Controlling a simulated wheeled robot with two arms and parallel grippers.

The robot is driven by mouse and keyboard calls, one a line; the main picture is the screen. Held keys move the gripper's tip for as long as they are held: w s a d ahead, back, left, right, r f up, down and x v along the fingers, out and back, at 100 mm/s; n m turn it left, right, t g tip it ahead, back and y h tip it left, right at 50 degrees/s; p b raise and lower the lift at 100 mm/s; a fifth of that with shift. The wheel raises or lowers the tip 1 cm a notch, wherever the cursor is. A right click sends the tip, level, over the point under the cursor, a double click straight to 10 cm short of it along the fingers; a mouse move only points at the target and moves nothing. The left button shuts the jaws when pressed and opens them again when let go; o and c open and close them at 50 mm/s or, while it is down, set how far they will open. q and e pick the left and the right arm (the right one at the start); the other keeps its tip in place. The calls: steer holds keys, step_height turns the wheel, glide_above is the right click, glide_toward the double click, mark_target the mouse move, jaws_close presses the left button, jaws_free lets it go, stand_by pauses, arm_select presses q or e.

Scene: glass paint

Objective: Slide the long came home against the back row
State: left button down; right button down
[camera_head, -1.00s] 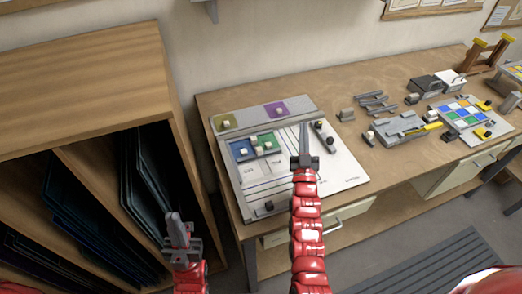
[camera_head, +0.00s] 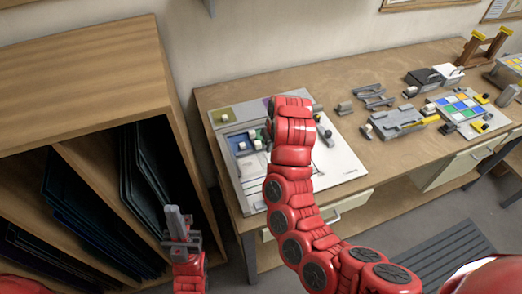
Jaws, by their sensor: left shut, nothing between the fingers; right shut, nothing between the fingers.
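The white work board (camera_head: 345,165) lies on the bench, with an olive glass piece (camera_head: 217,119) in its back row. A purple piece in that row is mostly hidden behind my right arm. A blue piece (camera_head: 236,143) sits in front of the olive one. A grey strip (camera_head: 233,129) runs between them; I cannot tell whether it is the long came. My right arm covers the middle of the board, and its gripper is hidden behind the wrist. My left gripper (camera_head: 176,212) is shut and empty, pointing up beside the shelf, away from the board.
A wooden rack (camera_head: 75,85) with dark sheets stands at the left. Grey strips (camera_head: 372,95), a grey tool block (camera_head: 398,122) and a tray of coloured tiles (camera_head: 462,108) lie on the bench at right. Bare bench (camera_head: 300,83) shows behind the board.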

steer(key=b, duration=0.6)
glide_toward(260, 154)
steer(key=s+f, duration=0.1)
steer(key=f, duration=0.1)
steer(key=s+d+f, duration=0.1)
steer(key=s+f, duration=0.1)
steer(key=x, duration=0.2)
steer(key=shift+w+f, duration=0.15)
steer(key=shift+f, duration=0.05)
steer(key=shift+w+a+r+p, duration=0.2)
steer(key=shift+w+r+p, duration=0.3)
steer(key=shift+p, duration=0.1)
steer(key=shift+w+a+p, duration=0.2)
steer(key=shift+w+p, duration=0.05)
steer(key=shift+w, duration=0.2)
steer(key=shift+w+a+p, duration=0.25)
steer(key=shift+w, duration=0.25)
steer(key=shift+w+a+f, duration=0.2)
steer(key=shift+w+f, duration=0.05)
steer(key=shift+w, duration=0.1)
